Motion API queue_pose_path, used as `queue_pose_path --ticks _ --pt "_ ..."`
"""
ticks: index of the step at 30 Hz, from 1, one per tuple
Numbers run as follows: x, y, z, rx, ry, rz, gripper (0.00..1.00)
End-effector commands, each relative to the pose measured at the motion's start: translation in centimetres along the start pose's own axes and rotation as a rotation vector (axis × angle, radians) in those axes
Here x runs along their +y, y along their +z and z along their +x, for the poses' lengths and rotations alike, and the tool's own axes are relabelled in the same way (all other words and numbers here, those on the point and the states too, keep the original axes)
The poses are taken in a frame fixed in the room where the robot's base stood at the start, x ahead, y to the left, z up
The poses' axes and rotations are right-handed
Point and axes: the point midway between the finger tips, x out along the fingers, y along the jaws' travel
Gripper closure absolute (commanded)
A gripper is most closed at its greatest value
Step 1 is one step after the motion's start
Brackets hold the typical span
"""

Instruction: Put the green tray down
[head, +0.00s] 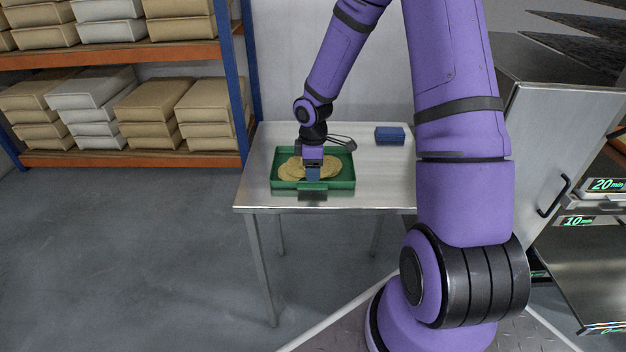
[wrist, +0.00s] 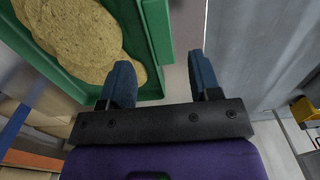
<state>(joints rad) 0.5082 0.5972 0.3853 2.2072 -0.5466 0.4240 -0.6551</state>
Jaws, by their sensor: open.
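The green tray (head: 343,182) rests on the metal table near its front left. It holds several round yellow-brown chips (head: 328,164). In the wrist view the tray's green rim (wrist: 158,32) and the chips (wrist: 75,38) show at the upper left. My gripper (head: 312,176) is over the tray's front part in the head view and hides some of the chips.
The metal table (head: 385,193) has clear room right of the tray. A blue block (head: 390,135) sits at the table's back right. A shelf rack (head: 125,158) with boxes stands at the left. A metal cabinet (head: 545,130) with timer labels stands at the right.

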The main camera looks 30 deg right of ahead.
Motion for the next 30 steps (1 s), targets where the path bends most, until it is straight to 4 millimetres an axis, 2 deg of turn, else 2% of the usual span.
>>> queue_pose_path --ticks 1,6,14,17,23,30 --pt "0.1 0.1 -1.1 0.001 0.005 0.001 0.43" --pt "0.1 0.0 -3.9 0.001 0.003 0.002 0.43" --pt "-0.1 0.0 -6.1 -0.003 0.005 0.004 0.43" --pt "-0.5 0.0 -7.6 -0.014 0.022 0.026 0.43" --pt "-2.6 0.4 -13.1 -0.050 0.100 0.145 0.43" --pt "-6.6 1.0 -20.1 -0.042 0.199 0.328 0.43"
